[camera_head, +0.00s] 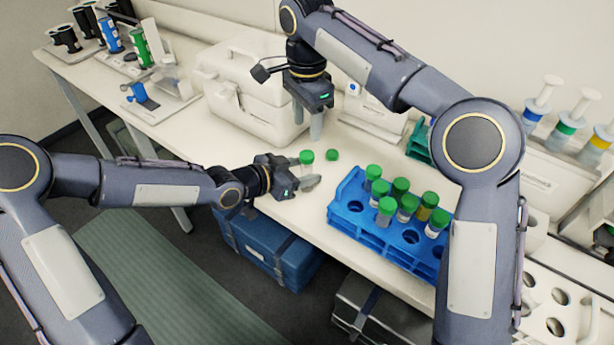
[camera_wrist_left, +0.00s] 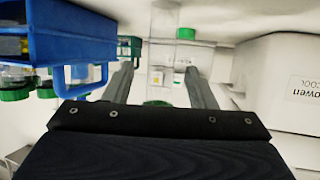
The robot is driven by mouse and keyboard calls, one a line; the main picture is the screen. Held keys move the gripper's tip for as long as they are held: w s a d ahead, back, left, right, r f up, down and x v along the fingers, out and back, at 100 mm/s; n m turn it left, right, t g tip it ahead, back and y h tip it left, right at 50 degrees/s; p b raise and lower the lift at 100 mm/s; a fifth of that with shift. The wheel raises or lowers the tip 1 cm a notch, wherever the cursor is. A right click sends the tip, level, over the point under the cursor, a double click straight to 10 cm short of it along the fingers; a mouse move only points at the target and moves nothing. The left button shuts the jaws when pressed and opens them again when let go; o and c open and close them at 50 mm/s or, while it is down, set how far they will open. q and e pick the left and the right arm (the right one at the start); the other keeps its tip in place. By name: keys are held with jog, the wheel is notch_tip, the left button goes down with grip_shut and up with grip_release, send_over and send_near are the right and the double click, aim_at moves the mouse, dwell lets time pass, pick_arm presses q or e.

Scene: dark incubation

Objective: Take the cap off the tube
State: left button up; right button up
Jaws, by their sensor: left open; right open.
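A clear tube with a green cap (camera_head: 307,157) stands upright on the table near its front edge. My left gripper (camera_head: 306,174) reaches in from the left, open, with its fingers level around the tube. In the left wrist view, which is upside down, the tube (camera_wrist_left: 163,50) shows between the spread fingers, with a gap on either side. My right gripper (camera_head: 309,124) is open and points down, above and behind the tube, holding nothing. A separate green cap (camera_head: 332,155) lies on the table right of the tube; it also shows in the wrist view (camera_wrist_left: 185,33).
A blue rack (camera_head: 348,221) with several green-capped tubes stands to the right. A white lidded box (camera_head: 245,95) stands behind my left gripper. A white device (camera_head: 368,117) and a green rack (camera_head: 418,143) are at the back.

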pick_arm(q)
jog(key=shift+x, duration=1.85)
grip_shut()
